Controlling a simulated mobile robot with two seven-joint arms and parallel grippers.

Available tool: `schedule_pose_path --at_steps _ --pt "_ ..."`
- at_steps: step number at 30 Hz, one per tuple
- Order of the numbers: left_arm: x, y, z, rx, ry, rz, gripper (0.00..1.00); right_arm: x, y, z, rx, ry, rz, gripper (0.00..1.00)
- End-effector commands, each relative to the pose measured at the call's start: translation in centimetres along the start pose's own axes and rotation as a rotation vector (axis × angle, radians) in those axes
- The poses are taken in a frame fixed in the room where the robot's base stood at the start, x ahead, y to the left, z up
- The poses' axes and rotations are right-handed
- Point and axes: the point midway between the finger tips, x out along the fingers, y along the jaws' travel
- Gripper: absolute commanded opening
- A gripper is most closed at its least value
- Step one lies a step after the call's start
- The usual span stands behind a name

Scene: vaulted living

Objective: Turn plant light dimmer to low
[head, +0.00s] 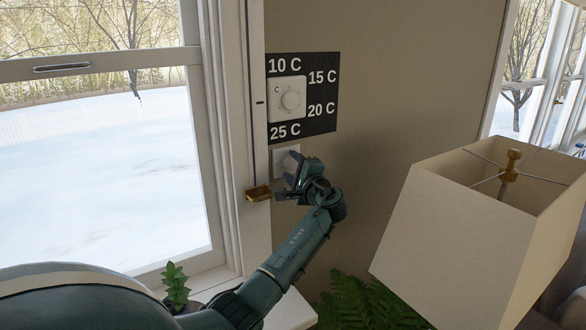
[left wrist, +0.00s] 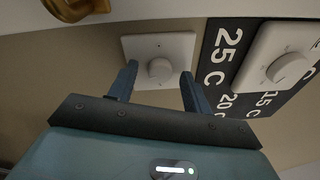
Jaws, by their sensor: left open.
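The dimmer is a white square wall plate (head: 284,159) with a round white knob, below the thermostat panel in the head view. In the left wrist view the dimmer knob (left wrist: 160,70) shows whole, between and just beyond my fingertips. My left gripper (head: 285,172) is open in front of the plate and partly hides it in the head view. In the left wrist view the left gripper's two fingers (left wrist: 158,80) stand apart on either side of the knob, with nothing held. Contact with the knob cannot be told. My right gripper is not in view.
A thermostat (head: 287,99) sits on a black panel (head: 322,128) with temperature labels above the dimmer. A brass fitting (head: 258,193) juts out at the window frame close by. A lamp shade (head: 455,240) stands at right, a fern (head: 365,303) below, and a small plant (head: 176,284) on the sill.

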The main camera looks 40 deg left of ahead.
Motion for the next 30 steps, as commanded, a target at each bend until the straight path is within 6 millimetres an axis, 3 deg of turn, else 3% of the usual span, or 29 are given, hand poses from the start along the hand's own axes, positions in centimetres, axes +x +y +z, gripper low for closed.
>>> schedule_pose_path --at_steps 4,8,21,30 --pt "-0.4 0.0 -0.1 -0.001 0.001 -0.001 0.49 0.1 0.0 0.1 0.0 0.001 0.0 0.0" --pt "-2.0 0.2 -0.2 -0.002 0.004 -0.001 0.49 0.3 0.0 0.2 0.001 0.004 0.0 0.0" --pt "-11.1 0.2 -0.1 -0.002 0.002 0.001 0.49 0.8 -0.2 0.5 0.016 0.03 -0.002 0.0" --pt "-13.2 0.0 0.0 0.001 0.0 0.0 0.49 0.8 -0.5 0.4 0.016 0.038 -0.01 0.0"
